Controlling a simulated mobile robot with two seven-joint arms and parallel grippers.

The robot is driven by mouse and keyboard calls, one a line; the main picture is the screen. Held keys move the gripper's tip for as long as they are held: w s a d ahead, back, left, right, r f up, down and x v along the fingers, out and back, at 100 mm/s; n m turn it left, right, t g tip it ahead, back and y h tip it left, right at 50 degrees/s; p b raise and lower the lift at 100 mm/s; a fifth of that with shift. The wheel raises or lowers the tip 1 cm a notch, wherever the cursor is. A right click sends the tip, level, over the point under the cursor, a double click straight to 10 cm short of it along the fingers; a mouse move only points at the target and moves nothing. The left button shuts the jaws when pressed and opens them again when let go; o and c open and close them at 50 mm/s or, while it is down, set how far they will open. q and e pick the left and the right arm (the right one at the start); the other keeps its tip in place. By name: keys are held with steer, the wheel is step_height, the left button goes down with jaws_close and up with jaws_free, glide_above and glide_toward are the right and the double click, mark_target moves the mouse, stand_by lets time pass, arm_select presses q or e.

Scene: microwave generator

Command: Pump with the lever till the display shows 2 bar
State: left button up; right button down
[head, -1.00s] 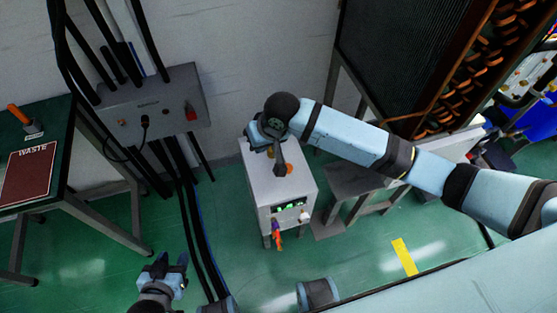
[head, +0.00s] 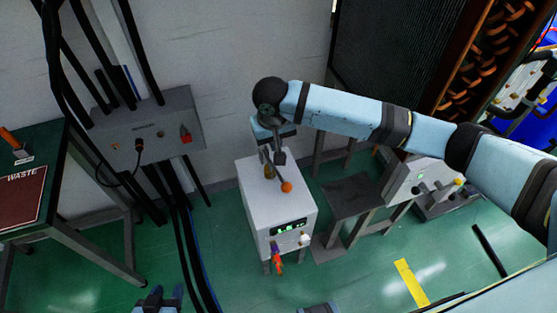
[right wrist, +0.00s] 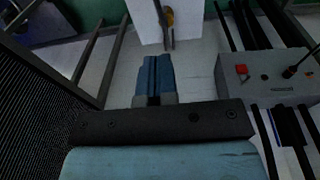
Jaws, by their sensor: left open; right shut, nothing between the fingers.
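The pump is a white box (head: 262,206) standing on the green floor in the middle of the head view. Its dark lever (head: 279,158) with an orange knob (head: 286,187) rises over its top. The display (head: 289,227) on its front shows green digits, too small to read. My right gripper (head: 268,143) is above the back of the box, close to the lever; I cannot tell whether they touch. In the right wrist view its fingers (right wrist: 155,75) are shut with nothing between them, below the lever (right wrist: 166,28) in the picture. My left gripper (head: 160,295) is open and empty at the bottom edge.
A grey wall box (head: 150,130) with cables hangs at left, beside a dark table (head: 60,165). A grey stand (head: 350,197) is right of the pump, with another white device (head: 420,180) beyond it.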

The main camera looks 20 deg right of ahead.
glide_above(281, 178)
steer(key=w+a, duration=0.1)
step_height(281, 178, down, 10)
steer(key=shift+s+d+f+b, duration=0.1)
steer(key=shift+s+f+b, duration=0.1)
steer(key=shift+f, duration=0.3)
steer(key=shift+s+d+f+b, duration=0.1)
steer(key=shift+f+b, duration=0.05)
steer(key=shift+f, duration=0.3)
steer(key=shift+s+d+f, duration=0.15)
steer(key=shift+s+f, duration=0.15)
steer(key=shift+f, duration=0.3)
steer(key=shift+s, duration=0.1)
